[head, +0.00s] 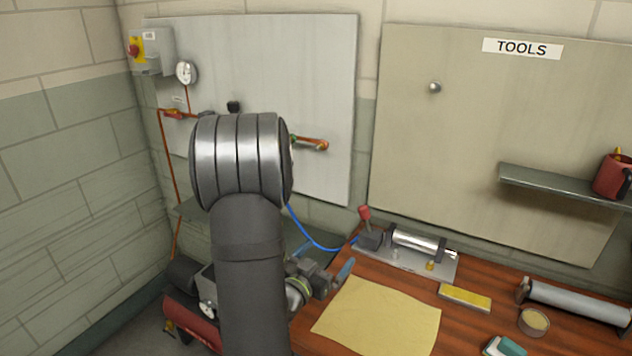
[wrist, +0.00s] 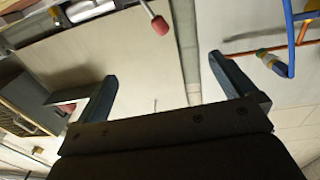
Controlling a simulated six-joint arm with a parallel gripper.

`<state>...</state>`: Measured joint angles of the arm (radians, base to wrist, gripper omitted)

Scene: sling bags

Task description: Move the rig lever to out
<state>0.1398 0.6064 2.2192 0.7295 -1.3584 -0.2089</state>
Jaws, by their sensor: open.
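The rig lever (head: 365,213) has a red knob and stands up from the left end of the rig, a metal plate (head: 405,262) carrying a shiny cylinder (head: 418,242). The red knob also shows at the top of the wrist view (wrist: 160,25), beyond the fingertips and between them across the picture. My gripper (head: 330,252) is left of the rig in the head view, near the bench's left edge. Its two blue fingers are spread wide and empty in the wrist view (wrist: 162,68). They do not touch the lever. My arm hides part of the wall panel.
A blue hose (head: 312,237) runs from behind my arm to the rig. A tan sheet (head: 380,318), a yellow block (head: 465,297), a round tin (head: 533,320) and a grey roll (head: 578,300) lie on the wooden bench. A shelf (head: 560,184) with a red mug (head: 612,177) is at right.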

